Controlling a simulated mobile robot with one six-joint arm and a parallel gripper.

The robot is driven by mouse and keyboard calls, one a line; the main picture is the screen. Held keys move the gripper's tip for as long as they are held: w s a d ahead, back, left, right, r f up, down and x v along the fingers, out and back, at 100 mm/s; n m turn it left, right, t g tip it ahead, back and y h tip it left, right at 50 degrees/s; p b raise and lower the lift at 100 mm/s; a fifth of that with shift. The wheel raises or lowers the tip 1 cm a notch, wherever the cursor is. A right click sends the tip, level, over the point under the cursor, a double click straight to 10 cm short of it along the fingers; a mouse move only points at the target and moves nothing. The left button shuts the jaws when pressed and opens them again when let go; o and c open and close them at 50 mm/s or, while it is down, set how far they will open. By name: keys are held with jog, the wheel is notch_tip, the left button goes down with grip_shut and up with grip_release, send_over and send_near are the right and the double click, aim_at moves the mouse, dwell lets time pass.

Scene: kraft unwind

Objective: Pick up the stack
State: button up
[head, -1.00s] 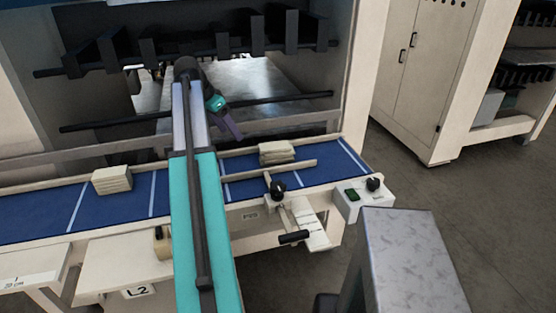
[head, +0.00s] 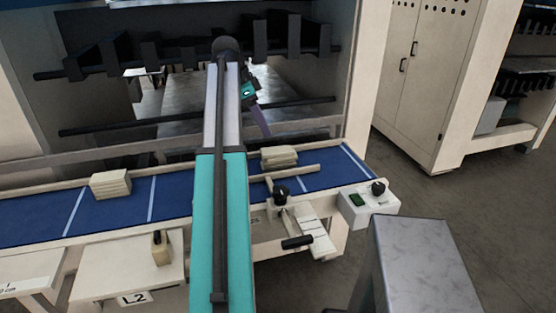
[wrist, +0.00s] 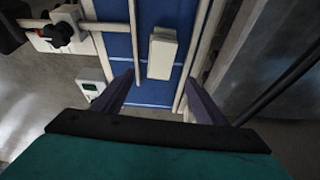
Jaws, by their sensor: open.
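A cream stack of flat pieces (head: 279,156) sits on the right part of the blue conveyor belt (head: 190,196), close to its back rail. Another cream stack (head: 110,184) sits farther left on the belt. My gripper (head: 266,134) hangs above and behind the right stack, pointing down, with a gap between. In the wrist view, a stack (wrist: 162,54) shows as a pale block just ahead of my gripper's (wrist: 158,78) parted fingers, between their lines and nearer the right finger. Nothing is between the fingers.
A guide bar (head: 292,173) runs along the belt in front of the right stack. A control box (head: 369,200) with a black knob stands at the belt's right end. Dark machine bars (head: 200,118) lie behind the arm. A grey metal block (head: 425,262) stands at front right.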

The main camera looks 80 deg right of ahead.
aim_at(276, 151)
jog(key=shift+p+x, duration=1.15)
jog(key=shift+x, duration=3.2)
jog(key=shift+p+x, duration=1.2)
jog(key=shift+x, duration=0.7)
jog(key=shift+s+f, duration=0.15)
jog(key=shift+f, duration=0.45)
jog(key=shift+f, duration=0.25)
